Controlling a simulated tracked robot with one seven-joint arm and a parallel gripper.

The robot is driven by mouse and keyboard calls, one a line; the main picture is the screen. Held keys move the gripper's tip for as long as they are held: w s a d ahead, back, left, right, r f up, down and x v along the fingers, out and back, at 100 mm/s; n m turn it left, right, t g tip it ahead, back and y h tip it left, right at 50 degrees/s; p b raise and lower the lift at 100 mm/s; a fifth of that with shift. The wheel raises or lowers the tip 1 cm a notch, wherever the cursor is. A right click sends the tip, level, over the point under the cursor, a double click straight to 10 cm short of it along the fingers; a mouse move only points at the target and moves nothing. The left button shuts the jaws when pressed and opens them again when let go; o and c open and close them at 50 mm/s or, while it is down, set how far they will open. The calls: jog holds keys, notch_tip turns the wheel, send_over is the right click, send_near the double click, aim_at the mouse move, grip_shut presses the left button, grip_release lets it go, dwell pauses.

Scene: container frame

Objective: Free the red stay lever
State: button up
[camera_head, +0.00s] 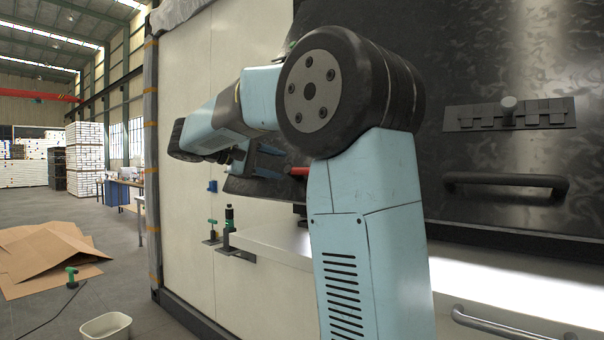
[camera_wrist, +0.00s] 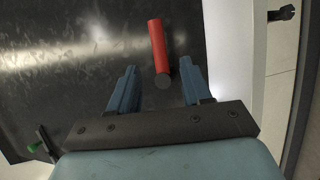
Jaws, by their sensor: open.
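The red stay lever (camera_wrist: 158,45) shows in the wrist view as a red cylinder with a dark round end, against a dark, glossy panel. My gripper (camera_wrist: 160,82) is open, with one blue finger on each side of the lever's near end. The lever's dark end lies between the fingertips, nearer the right one. I cannot tell whether either finger touches it. In the head view a short red piece of the lever (camera_head: 299,171) shows beside my arm.
A dark panel (camera_head: 500,130) with a slotted plate (camera_head: 510,114) and a bar handle (camera_head: 506,184) fills the right. A pale wall (camera_head: 190,120) bears green-handled fittings (camera_head: 229,225). Cardboard (camera_head: 50,255) and a white tub (camera_head: 106,326) lie on the floor at left.

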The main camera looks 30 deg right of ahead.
aim_at(300, 171)
jog(key=x, duration=0.9)
jog(key=shift+c, duration=0.3)
grip_shut()
jog(key=shift+f, duration=0.1)
